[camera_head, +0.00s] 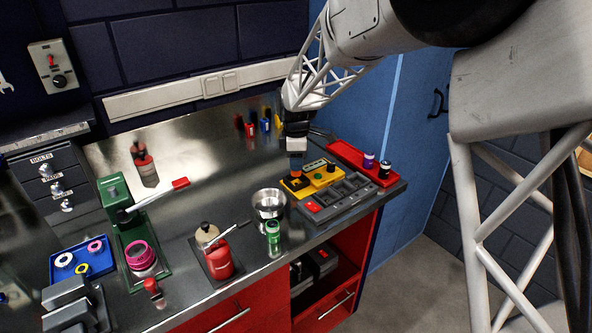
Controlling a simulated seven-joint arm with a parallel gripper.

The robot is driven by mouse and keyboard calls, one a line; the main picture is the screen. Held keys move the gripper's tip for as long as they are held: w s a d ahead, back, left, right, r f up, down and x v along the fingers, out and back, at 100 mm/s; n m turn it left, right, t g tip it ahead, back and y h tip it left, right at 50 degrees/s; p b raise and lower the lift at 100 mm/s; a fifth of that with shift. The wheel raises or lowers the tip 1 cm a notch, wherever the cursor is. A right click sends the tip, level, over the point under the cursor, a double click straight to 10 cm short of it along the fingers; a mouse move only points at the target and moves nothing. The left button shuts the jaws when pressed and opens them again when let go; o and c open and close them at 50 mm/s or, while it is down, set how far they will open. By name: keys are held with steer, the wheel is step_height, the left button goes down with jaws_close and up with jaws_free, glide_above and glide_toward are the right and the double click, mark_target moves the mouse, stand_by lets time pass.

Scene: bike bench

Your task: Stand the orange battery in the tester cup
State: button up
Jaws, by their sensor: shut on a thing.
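My gripper (296,147) points down over the yellow tester (328,179) at the bench's right part. It is shut on the orange battery (295,172), which is upright, with a dark band above its orange part. The battery's lower end is at the left part of the tester. The tester cup cannot be made out behind the battery, and I cannot tell whether the battery is inside it, touching it or just above it.
A grey compartment tray (345,200) lies in front of the tester. A red tray (352,158) holds a purple battery (369,160) and a black battery (385,170). A metal bowl (269,203) and a green battery (273,232) stand left. A red can (218,260) is farther left.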

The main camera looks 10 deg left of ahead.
steer(key=shift+f, duration=1.75)
steer(key=shift+f, duration=0.1)
steer(key=o, duration=1.1)
steer(key=shift+c, duration=0.2)
step_height(320, 180, up, 12)
steer(key=shift+r, duration=0.1)
